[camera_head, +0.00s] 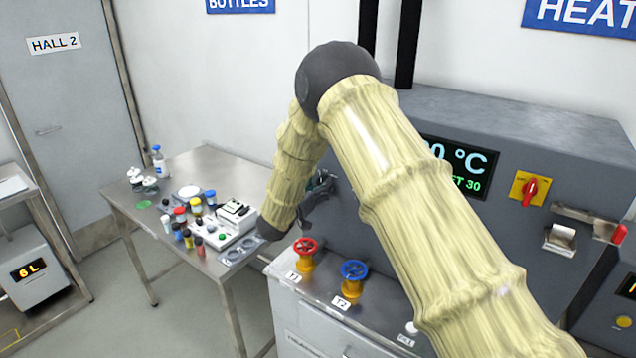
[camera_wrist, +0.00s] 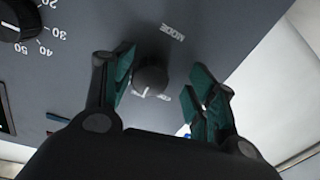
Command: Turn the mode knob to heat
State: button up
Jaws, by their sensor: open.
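The mode knob (camera_wrist: 150,80) is a round black knob with a white pointer mark, on a grey panel, under the printed word MODE (camera_wrist: 172,33) in the wrist view. Part of another label shows beside the knob, too covered to read in full. My gripper (camera_wrist: 158,85) is open, with its green-padded fingers on either side of the knob, apart from it as far as I can tell. In the head view my gripper (camera_head: 318,187) is at the left end of the grey machine (camera_head: 510,125), and my arm hides the mode knob there.
A black dial (camera_wrist: 12,20) with numbers sits near the mode knob. Below my gripper stand a red valve wheel (camera_head: 305,246) and a blue valve wheel (camera_head: 354,270). A metal table (camera_head: 185,245) at left holds several bottles and vials. A red switch (camera_head: 530,188) is on the machine's right.

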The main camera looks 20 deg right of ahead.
jog(key=shift+w+d+r, duration=0.1)
jog(key=shift+w+d, duration=0.1)
jog(key=shift+w, duration=0.05)
jog(key=shift+s+r, duration=0.8)
jog(key=shift+s, duration=0.3)
jog(key=shift+c, duration=1.2)
jog(key=shift+f, duration=0.1)
jog(key=c, duration=0.4)
jog(key=shift+w+f, duration=0.35)
jog(key=shift+w, duration=0.2)
jog(key=c, duration=0.4)
jog(key=shift+r+m+b, duration=0.3)
jog(key=shift+b, duration=0.1)
